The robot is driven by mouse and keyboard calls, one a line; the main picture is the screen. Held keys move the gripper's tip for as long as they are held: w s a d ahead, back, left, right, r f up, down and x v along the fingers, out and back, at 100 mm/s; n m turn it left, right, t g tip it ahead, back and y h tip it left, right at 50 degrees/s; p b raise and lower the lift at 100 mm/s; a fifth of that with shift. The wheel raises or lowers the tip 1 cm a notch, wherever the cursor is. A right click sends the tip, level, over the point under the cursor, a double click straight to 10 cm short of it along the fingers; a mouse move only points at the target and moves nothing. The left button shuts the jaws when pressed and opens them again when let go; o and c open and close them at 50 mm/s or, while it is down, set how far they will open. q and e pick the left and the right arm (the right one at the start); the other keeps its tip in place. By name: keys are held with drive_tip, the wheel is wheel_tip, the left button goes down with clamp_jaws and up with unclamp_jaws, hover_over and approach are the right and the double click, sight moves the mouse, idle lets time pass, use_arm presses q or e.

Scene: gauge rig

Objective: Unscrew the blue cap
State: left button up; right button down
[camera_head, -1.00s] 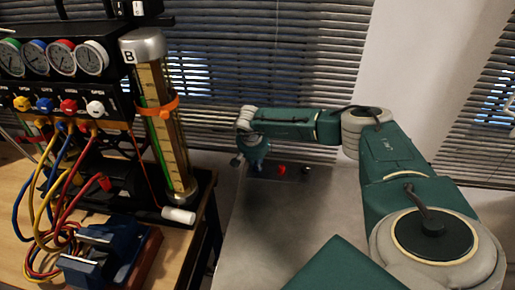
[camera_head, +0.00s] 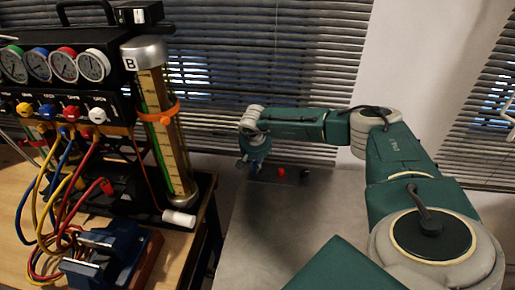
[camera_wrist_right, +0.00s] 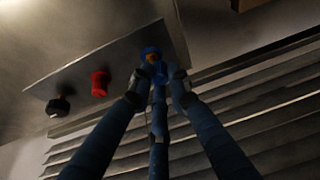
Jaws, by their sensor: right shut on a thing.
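The blue cap (camera_wrist_right: 150,53) shows in the right wrist view at the end of a dark plate, between the fingertips of my right gripper (camera_wrist_right: 159,80). The gripper's fingers are closed around it and hide part of it. In the head view my right gripper (camera_head: 252,164) is at the left end of the same plate, and the cap is hidden behind it there. My left gripper is in neither view.
A red cap (camera_wrist_right: 99,83) and a black cap (camera_wrist_right: 60,106) sit on the plate beside the blue one. Window blinds (camera_head: 260,60) are close behind. A gauge rig (camera_head: 60,85) and a blue vise (camera_head: 105,255) stand on the wooden table at left. The grey worktop (camera_head: 280,220) is clear in front.

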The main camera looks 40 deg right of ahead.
drive_tip(key=shift+w+a+r+p, duration=0.1)
drive_tip(key=shift+a+r+p, duration=0.15)
drive_tip(key=shift+r, duration=0.35)
drive_tip(key=shift+d+r+p, duration=0.25)
drive_tip(key=shift+r+p, duration=0.55)
drive_tip(key=shift+r, duration=0.15)
drive_tip(key=shift+f, duration=0.1)
